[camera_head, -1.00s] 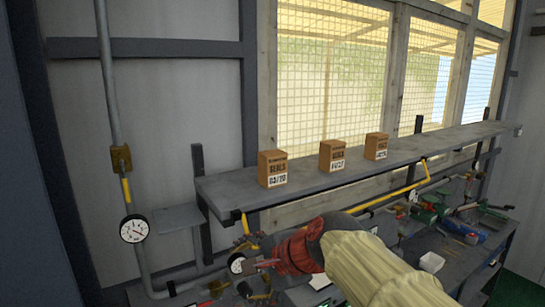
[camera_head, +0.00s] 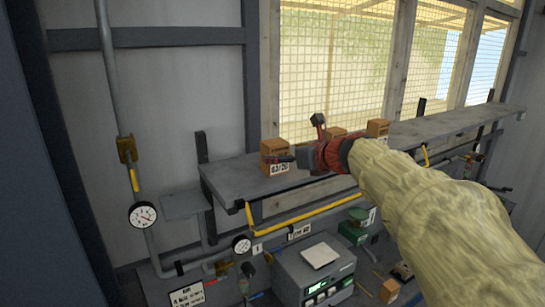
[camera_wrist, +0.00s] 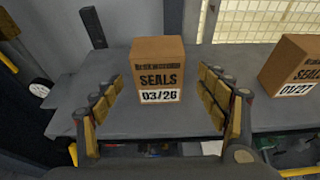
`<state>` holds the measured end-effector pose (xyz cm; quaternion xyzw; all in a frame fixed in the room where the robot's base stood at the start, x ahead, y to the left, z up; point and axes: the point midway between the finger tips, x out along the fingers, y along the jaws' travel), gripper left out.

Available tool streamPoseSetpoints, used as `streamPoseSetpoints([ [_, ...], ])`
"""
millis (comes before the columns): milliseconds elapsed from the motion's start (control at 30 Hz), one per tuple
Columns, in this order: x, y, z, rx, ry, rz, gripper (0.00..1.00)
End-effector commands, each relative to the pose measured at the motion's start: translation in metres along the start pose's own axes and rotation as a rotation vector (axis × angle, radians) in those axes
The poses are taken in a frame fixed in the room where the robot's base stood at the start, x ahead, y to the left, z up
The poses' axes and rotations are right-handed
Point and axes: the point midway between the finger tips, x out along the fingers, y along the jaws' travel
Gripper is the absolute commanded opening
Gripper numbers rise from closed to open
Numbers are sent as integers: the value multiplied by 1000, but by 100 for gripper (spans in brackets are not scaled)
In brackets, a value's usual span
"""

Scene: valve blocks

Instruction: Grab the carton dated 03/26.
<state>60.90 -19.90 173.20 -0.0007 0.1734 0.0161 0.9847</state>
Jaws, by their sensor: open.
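The carton dated 03/26 (camera_wrist: 160,74) is a brown box marked SEALS, upright on the grey shelf in the wrist view, between my open fingers and a little beyond their tips. It also shows at the left on the shelf in the head view (camera_head: 274,150), partly covered by a finger. My gripper (camera_wrist: 162,92) is open and empty; no finger clearly touches the carton. In the head view my gripper (camera_head: 298,155) reaches left just in front of this carton. A second carton dated 01/27 (camera_wrist: 293,68) stands to the right in the wrist view.
The grey shelf (camera_head: 440,128) runs along the wall below meshed windows. Another carton (camera_head: 377,128) stands farther right. A yellow pipe (camera_head: 310,216), a pressure gauge (camera_head: 143,215) and a grey instrument box (camera_head: 300,280) are below the shelf.

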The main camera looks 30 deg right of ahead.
Motion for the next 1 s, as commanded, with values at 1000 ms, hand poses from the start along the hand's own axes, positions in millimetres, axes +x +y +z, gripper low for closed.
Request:
streamPoseSetpoints([
  [1000,56,2,4,-5,2,0,58],
])
